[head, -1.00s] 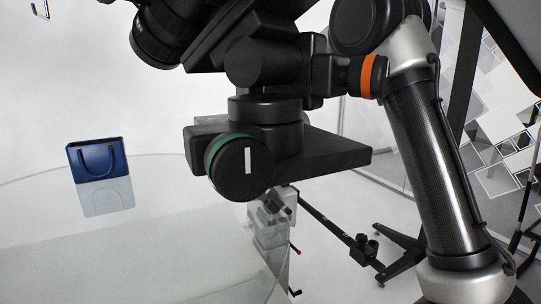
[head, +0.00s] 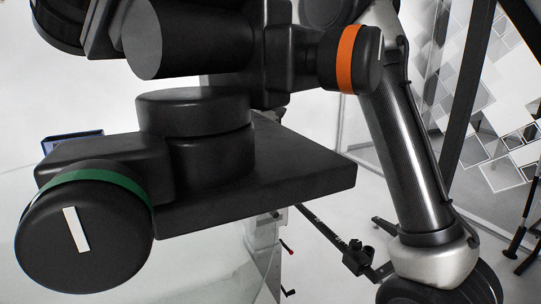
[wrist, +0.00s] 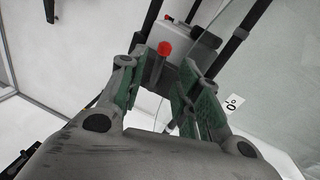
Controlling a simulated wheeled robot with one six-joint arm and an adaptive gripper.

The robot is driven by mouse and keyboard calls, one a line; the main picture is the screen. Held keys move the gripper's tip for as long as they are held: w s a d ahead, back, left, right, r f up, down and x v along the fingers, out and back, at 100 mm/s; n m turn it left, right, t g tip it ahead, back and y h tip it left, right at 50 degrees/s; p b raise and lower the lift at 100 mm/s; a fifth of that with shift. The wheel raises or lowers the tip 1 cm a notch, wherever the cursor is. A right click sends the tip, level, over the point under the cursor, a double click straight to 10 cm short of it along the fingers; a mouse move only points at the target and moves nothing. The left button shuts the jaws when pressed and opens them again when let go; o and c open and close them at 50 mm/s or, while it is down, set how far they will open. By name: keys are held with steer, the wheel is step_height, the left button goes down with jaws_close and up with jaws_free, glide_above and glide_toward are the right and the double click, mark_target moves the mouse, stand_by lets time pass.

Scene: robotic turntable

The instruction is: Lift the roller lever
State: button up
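In the wrist view a lever with a red tip (wrist: 165,48) sticks out from a grey-white block (wrist: 193,55). I take it for the roller lever. My gripper (wrist: 158,82) is open, with its green-padded fingers apart and nothing held between them. The red tip lies ahead of the gap between the fingers, with no visible contact. In the head view a small red-tipped lever (head: 288,248) shows on the side of a grey mechanism (head: 262,245). My own arm hides the gripper there.
The glass turntable (head: 30,220) is at left. A black stand (head: 345,252) stands on the floor. Dark rods (wrist: 148,22) flank the block, and a white 0° label (wrist: 233,103) is at right.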

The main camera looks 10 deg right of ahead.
steer(key=shift+w+d+f, duration=0.1)
steer(key=shift+d+f, duration=0.1)
steer(key=shift+f, duration=0.7)
steer(key=shift+d+f, duration=0.15)
steer(key=shift+f, duration=0.75)
steer(key=shift+c, duration=0.3)
jaws_close()
